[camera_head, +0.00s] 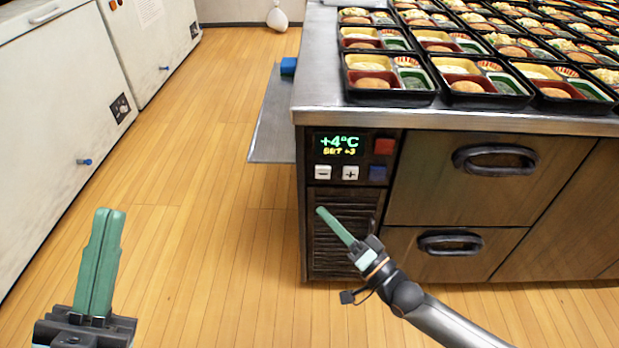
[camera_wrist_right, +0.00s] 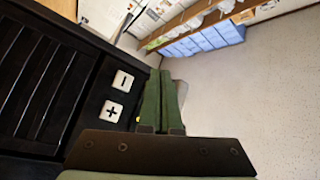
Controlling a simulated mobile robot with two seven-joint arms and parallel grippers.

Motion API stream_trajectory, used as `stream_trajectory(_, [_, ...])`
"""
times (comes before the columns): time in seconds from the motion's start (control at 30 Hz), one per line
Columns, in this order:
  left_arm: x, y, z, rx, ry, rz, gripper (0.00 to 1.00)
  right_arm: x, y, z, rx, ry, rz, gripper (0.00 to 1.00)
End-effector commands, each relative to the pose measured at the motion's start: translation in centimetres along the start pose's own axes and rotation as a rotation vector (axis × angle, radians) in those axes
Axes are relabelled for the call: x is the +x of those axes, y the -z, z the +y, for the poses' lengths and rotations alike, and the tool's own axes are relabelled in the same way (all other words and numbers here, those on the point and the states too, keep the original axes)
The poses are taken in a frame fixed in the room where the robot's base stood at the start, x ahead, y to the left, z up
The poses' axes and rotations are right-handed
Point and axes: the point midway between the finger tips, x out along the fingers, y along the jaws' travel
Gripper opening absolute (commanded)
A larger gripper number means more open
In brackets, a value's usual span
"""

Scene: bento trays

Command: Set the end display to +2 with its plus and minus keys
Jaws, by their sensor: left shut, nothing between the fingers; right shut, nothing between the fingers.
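The end display (camera_head: 339,146) is on the dark end panel of the steel counter and reads +4°C, with "SET +3" in yellow below. The minus key (camera_head: 322,172) and the plus key (camera_head: 350,173) sit under it. In the right wrist view the minus key (camera_wrist_right: 123,81) and plus key (camera_wrist_right: 112,111) lie left of the fingers. My right gripper (camera_head: 321,211) is shut and empty, its tips below the minus key in the head view; I see no contact with a key. My left gripper (camera_head: 109,213) is shut and empty over the floor at the lower left.
Black bento trays (camera_head: 388,97) cover the countertop. Drawer handles (camera_head: 495,159) stick out at the right. White chest units (camera_head: 50,110) stand at the left, with open wooden floor between.

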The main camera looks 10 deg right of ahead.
Motion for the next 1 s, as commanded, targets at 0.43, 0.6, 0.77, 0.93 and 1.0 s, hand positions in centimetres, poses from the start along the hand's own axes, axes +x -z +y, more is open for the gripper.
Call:
stream_trajectory(0.43, [-0.1, 0.4, -0.1, 0.000, 0.004, 0.006, 0.00, 0.1, 0.1, 0.5, 0.013, -0.008, -0.001, 0.00])
stream_trajectory(0.6, [-0.7, -0.3, 0.2, -0.010, 0.003, 0.004, 0.00, 0.8, 0.6, 1.3, 0.011, -0.007, -0.001, 0.00])
stream_trajectory(0.77, [-1.8, -1.4, 0.9, -0.032, 0.002, 0.001, 0.00, 2.3, 1.5, 2.5, 0.010, -0.005, 0.000, 0.00])
stream_trajectory(0.93, [-3.0, -2.5, 1.6, -0.059, 0.005, -0.001, 0.00, 4.0, 2.8, 3.8, 0.009, -0.005, 0.001, 0.00])
stream_trajectory(1.0, [-3.3, -2.8, 1.8, -0.071, 0.006, -0.003, 0.00, 4.6, 3.3, 4.2, 0.010, -0.006, 0.000, 0.00])
